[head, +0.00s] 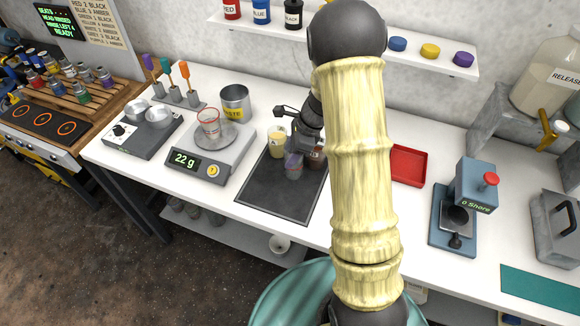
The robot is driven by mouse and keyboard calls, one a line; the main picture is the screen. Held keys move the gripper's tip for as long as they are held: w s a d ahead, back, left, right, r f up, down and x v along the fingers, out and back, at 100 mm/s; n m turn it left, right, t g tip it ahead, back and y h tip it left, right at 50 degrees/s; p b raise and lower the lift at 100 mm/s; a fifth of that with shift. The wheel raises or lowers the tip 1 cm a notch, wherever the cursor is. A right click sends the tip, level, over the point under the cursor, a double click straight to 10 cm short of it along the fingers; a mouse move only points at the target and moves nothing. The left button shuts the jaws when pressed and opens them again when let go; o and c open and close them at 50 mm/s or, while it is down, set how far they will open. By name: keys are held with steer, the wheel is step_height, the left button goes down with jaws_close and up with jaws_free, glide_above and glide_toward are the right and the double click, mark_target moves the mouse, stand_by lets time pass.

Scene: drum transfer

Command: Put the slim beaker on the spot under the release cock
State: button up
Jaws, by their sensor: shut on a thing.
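My gripper (299,149) is over the dark mat (262,195), shut at a small clear vessel with a purplish tint (293,167). This may be the slim beaker; the gripper covers its upper part, and I cannot tell whether it touches the mat. A clear beaker with red markings (209,124) stands on the scale. The release jug (545,80), with its "RELEASE" label and brass cock (546,127), stands on a grey stand at the far right. I cannot make out the spot under the cock.
A cream-filled cup (277,141) and a reddish-brown cup (317,157) stand close to my gripper. The scale (212,160) reads 22 g. A red tray (407,166), the Shore tester (474,188) and a grey metal box (556,225) lie rightward. My arm hides the bench middle.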

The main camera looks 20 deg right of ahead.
steer(key=shift+f, duration=1.25)
steer(key=shift+w+a+f, duration=0.1)
steer(key=f, duration=0.3)
steer(key=shift+d+p, duration=0.2)
steer(key=shift+p, duration=0.1)
steer(key=shift+a+f, duration=0.1)
steer(key=shift+f, duration=0.15)
steer(key=shift+a+f, duration=0.1)
steer(key=shift+f, duration=0.1)
steer(key=o, duration=1)
steer(key=shift+c, duration=0.2)
steer(key=shift+r, duration=0.1)
